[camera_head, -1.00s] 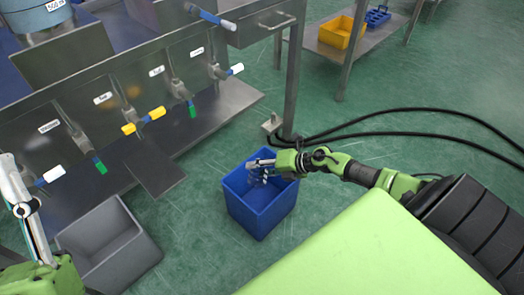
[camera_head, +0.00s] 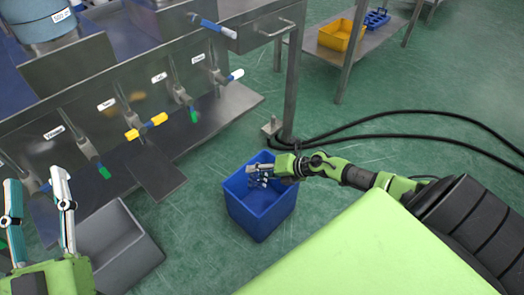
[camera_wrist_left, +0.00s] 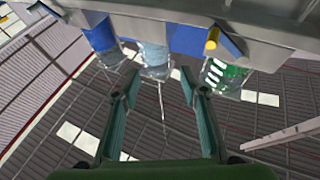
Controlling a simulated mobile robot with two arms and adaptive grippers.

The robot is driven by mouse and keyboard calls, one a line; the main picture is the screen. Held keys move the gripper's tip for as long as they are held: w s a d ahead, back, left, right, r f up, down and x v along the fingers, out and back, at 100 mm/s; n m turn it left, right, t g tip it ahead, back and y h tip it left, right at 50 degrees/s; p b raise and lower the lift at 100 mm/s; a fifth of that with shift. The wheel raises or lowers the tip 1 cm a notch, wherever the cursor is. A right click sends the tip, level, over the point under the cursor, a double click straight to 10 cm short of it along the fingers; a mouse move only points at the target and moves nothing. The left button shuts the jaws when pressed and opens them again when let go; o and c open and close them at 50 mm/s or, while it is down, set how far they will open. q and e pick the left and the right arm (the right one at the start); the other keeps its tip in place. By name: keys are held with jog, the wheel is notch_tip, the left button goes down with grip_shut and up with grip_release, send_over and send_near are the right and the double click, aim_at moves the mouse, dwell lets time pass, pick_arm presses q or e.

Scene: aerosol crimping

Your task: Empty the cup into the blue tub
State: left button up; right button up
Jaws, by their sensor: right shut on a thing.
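The blue tub (camera_head: 262,212) stands on the green floor near the middle of the head view. My right gripper (camera_head: 256,176) is above the tub's opening, shut on a small pale, see-through thing that looks like the cup. The fingers hide much of it, so its tilt and contents cannot be told. My left gripper (camera_head: 36,182) is at the lower left of the head view, fingers apart and empty. In the left wrist view the same gripper (camera_wrist_left: 160,95) is open, with nothing between its fingers.
A grey bin (camera_head: 118,250) stands right of my left gripper. A steel bench with labelled valves and coloured handles (camera_head: 146,126) runs along the left. Black cables (camera_head: 400,110) lie on the floor. A yellow bin (camera_head: 338,34) is on a far shelf.

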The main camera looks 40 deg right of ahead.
jog(key=shift+r+p, duration=0.15)
jog(key=shift+p, duration=0.85)
pick_arm(q)
jog(key=s+a+f+g+y+p, duration=0.15)
jog(key=f+g, duration=0.35)
jog(key=f, duration=0.5)
jog(key=s+a+f+g+y+p, duration=0.1)
jog(key=a+f+g+y, duration=0.1)
jog(key=f+g, duration=0.5)
pick_arm(e)
jog(key=shift+s+a+r+h, duration=0.1)
jog(key=shift+r+h, duration=0.1)
jog(key=shift+h, duration=0.2)
jog(key=shift+n, duration=0.3)
jog(key=p, duration=0.3)
jog(key=shift+s+r+h, duration=0.1)
jog(key=shift+r+h, duration=0.1)
jog(key=shift+h, duration=0.2)
pick_arm(q)
jog(key=s+a+f+g+y, duration=0.1)
jog(key=s+a+f+g, duration=0.1)
jog(key=s+f, duration=0.3)
jog(key=s+a+f+n+g+y, duration=0.1)
jog(key=s+f+g, duration=0.3)
jog(key=s, duration=0.6)
jog(key=shift+a+f, duration=0.5)
jog(key=shift+a, duration=0.35)
